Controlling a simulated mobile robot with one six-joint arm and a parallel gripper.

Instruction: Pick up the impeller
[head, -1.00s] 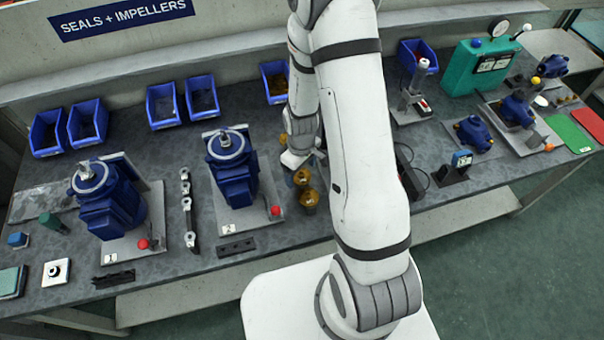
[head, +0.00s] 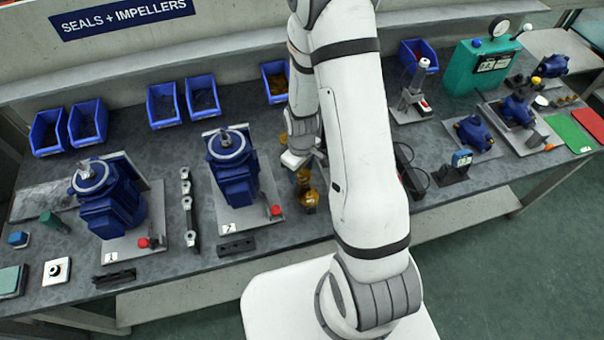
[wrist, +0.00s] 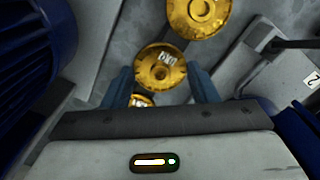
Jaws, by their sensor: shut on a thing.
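A round brass impeller (wrist: 162,70) with a pale label and a central hole sits between the two blue fingers of my gripper (wrist: 163,88) in the wrist view. My gripper is shut on it. In the head view this impeller (head: 303,176) shows just below my wrist, partly hidden by my arm. A second brass impeller (wrist: 198,14) lies just beyond it in the wrist view, outside the fingers; it also shows in the head view (head: 310,198). A smaller labelled brass part (wrist: 141,101) peeks out beside the left finger.
A blue pump on a grey plate (head: 262,214) stands close to the left of my gripper. Blue bins (head: 203,97) line the back. A black device with a cable (head: 408,180) is to the right of my arm. The bench is fairly crowded here.

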